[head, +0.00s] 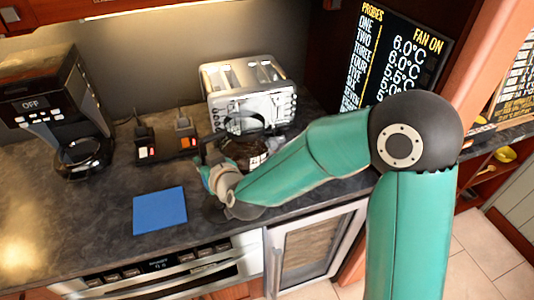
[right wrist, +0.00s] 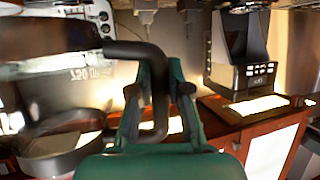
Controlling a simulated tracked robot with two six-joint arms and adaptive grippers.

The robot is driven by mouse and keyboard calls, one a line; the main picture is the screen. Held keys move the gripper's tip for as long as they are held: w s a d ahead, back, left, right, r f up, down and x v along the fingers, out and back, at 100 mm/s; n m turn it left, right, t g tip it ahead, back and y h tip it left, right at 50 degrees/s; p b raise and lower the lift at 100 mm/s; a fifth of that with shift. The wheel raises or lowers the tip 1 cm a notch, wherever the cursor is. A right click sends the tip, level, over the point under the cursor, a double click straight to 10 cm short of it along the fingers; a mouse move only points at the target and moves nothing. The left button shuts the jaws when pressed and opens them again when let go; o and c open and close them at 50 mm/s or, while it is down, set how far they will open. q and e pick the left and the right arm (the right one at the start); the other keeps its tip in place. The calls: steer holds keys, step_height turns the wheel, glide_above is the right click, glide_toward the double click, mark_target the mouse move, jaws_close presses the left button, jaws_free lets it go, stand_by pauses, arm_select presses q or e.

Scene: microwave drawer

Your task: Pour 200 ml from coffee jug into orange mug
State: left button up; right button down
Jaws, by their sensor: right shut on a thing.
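My right gripper (head: 212,172) is shut on the black handle of the coffee jug (head: 243,152), in front of the toaster. The jug has a dark body and white markings. Whether the jug is clear of the counter is hard to tell. I cannot make out an orange mug in either view. My left gripper is out of view.
A coffee maker (head: 45,95) reading OFF stands at the left. A shiny toaster (head: 247,88) stands behind the jug. A black box with switches and plugs (head: 165,148) lies between them. A blue square mat (head: 160,211) lies bare near the front edge. A dark display panel (head: 400,55) stands right.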

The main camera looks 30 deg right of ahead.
steer(key=shift+r, duration=0.15)
steer(key=a+r, duration=0.1)
steer(key=a, duration=0.7)
steer(key=shift+p, duration=0.35)
steer(key=shift+s, duration=0.1)
